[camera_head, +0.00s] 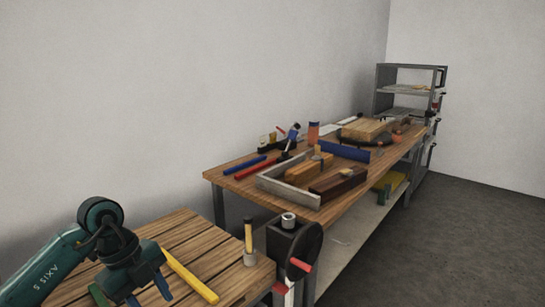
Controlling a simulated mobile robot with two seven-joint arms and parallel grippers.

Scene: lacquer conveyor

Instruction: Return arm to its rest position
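My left arm comes in from the lower left, a dark teal arm marked "AXIS 5". Its gripper (131,291) points down over the near wooden table (205,236). Its two blue-green fingers stand apart, so it looks open. I see nothing held between them, though the bottom edge of the picture cuts off what is below. My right arm and gripper are not in view.
A yellow bar (190,276) lies close right of the gripper. A yellow-handled tool (249,240) and a black crank device (292,240) stand at the table's right edge. Beyond is a cluttered workbench (238,187) and a grey shelf rack (408,67). The floor (450,240) at right is clear.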

